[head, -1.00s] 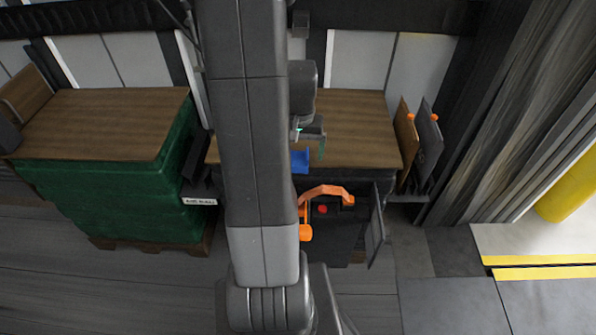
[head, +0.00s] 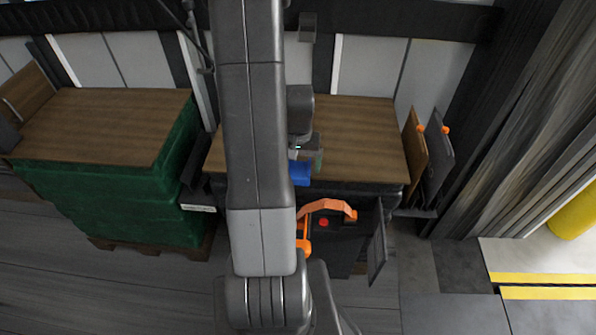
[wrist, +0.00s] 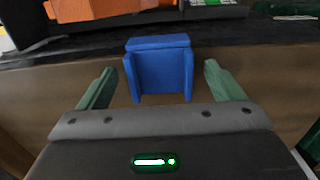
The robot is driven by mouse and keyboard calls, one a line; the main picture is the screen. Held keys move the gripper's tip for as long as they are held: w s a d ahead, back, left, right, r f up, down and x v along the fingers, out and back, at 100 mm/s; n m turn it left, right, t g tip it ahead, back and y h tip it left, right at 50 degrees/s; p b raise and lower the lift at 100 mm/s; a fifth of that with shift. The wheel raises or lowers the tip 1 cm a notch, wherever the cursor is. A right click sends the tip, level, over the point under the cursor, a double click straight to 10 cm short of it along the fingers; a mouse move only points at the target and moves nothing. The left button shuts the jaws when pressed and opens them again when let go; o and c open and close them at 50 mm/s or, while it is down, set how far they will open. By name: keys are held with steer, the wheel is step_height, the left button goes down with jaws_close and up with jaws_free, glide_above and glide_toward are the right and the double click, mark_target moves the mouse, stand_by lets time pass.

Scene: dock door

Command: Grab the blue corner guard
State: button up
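The blue corner guard (wrist: 159,68) lies at the near edge of a wooden table top (wrist: 35,95). In the head view the corner guard (head: 300,173) shows just right of my arm, partly hidden by it. My gripper (wrist: 160,85) is open, with its two green fingers apart on either side of the corner guard in the wrist view. There are visible gaps between the fingers and the guard's sides. In the head view my gripper (head: 307,158) is right above or behind the guard; its height over the table is hard to tell.
A black case with an orange handle (head: 326,207) and an open panel (head: 377,245) stands in front of the table. Two upright boards (head: 425,150) are at the table's right. A green wrapped stack (head: 110,195) with a wooden top stands at the left.

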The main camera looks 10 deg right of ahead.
steer(key=c, duration=0.9)
steer(key=shift+c, duration=0.2)
steer(key=shift+r, duration=0.15)
